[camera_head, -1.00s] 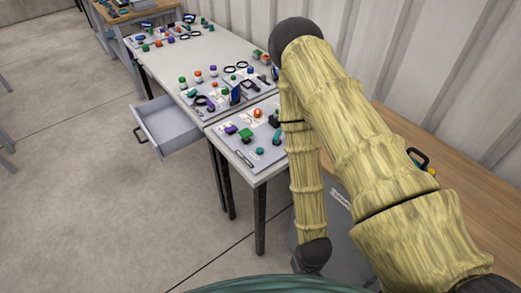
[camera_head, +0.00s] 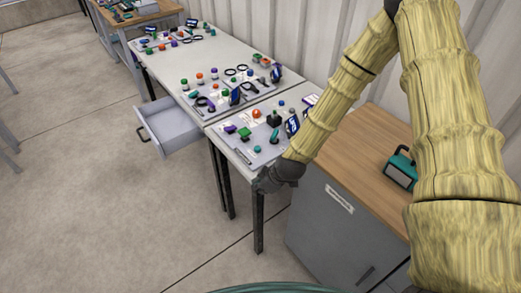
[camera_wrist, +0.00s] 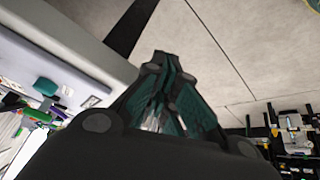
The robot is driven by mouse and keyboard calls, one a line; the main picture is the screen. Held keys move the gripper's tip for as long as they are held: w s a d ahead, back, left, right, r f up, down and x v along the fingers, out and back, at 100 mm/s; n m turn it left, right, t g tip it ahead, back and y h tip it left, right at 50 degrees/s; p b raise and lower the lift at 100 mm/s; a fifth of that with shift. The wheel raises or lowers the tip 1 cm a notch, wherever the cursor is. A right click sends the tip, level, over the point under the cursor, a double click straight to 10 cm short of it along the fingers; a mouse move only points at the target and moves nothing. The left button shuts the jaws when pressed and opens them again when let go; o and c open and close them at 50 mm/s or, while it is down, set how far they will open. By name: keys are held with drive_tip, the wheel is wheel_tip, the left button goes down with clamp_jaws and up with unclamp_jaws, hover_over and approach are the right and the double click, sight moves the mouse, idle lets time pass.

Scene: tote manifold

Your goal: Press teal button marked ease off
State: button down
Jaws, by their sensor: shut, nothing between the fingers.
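A grey control panel (camera_head: 236,145) lies on the near end of the white table. On it are a small teal-green round knob or button (camera_head: 258,149) near the front edge and a teal lever-like part (camera_head: 275,137). I cannot read any marking, so I cannot tell which one is marked ease off. My gripper (camera_head: 264,186) hangs at the table's front corner, apart from these controls. In the wrist view my gripper (camera_wrist: 168,62) is shut and empty, with the floor behind it. A teal round part (camera_wrist: 45,86) shows at the left there.
The panel also carries a green block (camera_head: 243,133), an orange-red button (camera_head: 256,113) and a dark joystick (camera_head: 274,118). A drawer (camera_head: 170,125) stands open at the left. A wooden-topped cabinet (camera_head: 360,150) with a teal device (camera_head: 401,168) is at the right.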

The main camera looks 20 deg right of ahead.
sight(256, 149)
drive_tip(key=w+r+n, duration=0.1)
drive_tip(key=w+r, duration=0.1)
drive_tip(key=w, duration=0.1)
drive_tip(key=w+r+n+t, duration=0.1)
drive_tip(key=w+r, duration=0.4)
drive_tip(key=w, duration=0.1)
drive_tip(key=shift+d+r+n+t+y, duration=0.25)
drive_tip(key=shift+d+n+t+y, duration=0.05)
drive_tip(key=shift+d+n+y, duration=0.1)
drive_tip(key=w+d+r+n+t, duration=0.1)
drive_tip(key=w+d+r+n, duration=0.1)
drive_tip(key=w+r, duration=0.5)
drive_tip(key=shift+d+r+n+t+y, duration=0.2)
drive_tip(key=shift+r+n+t+y, duration=0.15)
drive_tip(key=shift+r, duration=0.4)
drive_tip(key=shift+w+a+f, duration=0.1)
drive_tip(key=shift+w, duration=0.05)
drive_tip(key=shift+f+b, duration=2.65)
drive_tip(key=shift+f, duration=1.65)
drive_tip(key=shift+f, duration=0.2)
drive_tip(key=shift+f+b, duration=0.25)
drive_tip(key=shift+b, duration=0.15)
